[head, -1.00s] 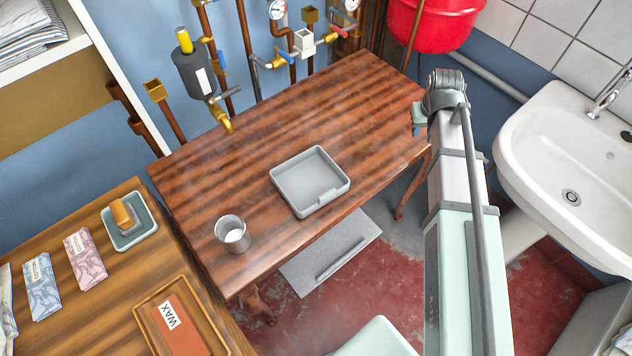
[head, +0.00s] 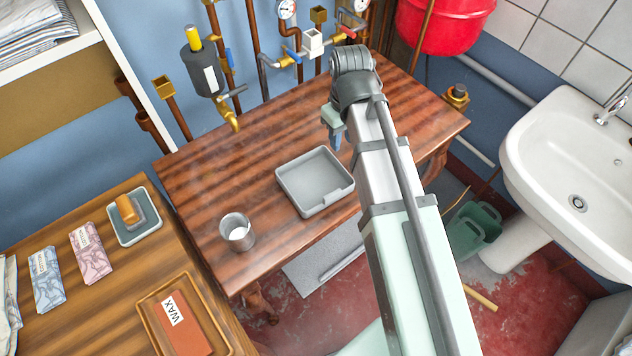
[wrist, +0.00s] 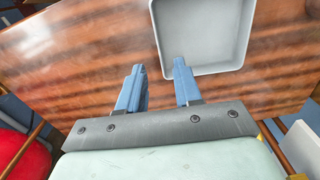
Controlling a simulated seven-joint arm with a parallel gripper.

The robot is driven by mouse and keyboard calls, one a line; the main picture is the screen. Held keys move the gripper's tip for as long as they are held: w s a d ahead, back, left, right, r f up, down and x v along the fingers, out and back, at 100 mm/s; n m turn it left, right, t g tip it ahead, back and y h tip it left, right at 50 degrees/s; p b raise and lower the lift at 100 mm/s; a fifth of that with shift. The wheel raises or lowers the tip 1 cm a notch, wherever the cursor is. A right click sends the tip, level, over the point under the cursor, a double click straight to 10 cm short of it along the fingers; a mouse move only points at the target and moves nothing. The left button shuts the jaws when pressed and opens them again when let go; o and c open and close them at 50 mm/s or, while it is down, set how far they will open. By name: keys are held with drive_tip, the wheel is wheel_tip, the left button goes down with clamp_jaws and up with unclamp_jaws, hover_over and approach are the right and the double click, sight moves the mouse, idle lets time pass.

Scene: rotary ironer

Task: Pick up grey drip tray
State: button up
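The grey drip tray (head: 309,178) is a shallow square tray lying flat on the brown wooden table, right of the metal cup. It also shows at the top of the wrist view (wrist: 205,35). My gripper (wrist: 158,72) has two blue fingers spread apart with nothing between them. It is above the table; in the wrist view the right fingertip overlaps the near edge of the tray, and the left one is beside it over bare wood. In the head view my gripper (head: 336,142) is partly hidden by my arm, up and to the right of the tray.
A metal cup (head: 237,232) stands left of the tray on the wooden table (head: 215,185). Pipes and a yellow tap (head: 232,120) are behind the table's far edge. A side bench holds a soap dish (head: 152,228) and a wax tray (head: 148,310). A sink (head: 540,150) is at right.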

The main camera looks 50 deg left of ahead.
sight(341, 165)
drive_tip(key=shift+w+f, duration=0.15)
drive_tip(key=shift+f, duration=2.85)
drive_tip(key=shift+w+f, duration=0.1)
drive_tip(key=shift+f, duration=2.85)
drive_tip(key=shift+c, duration=0.5)
clamp_jaws()
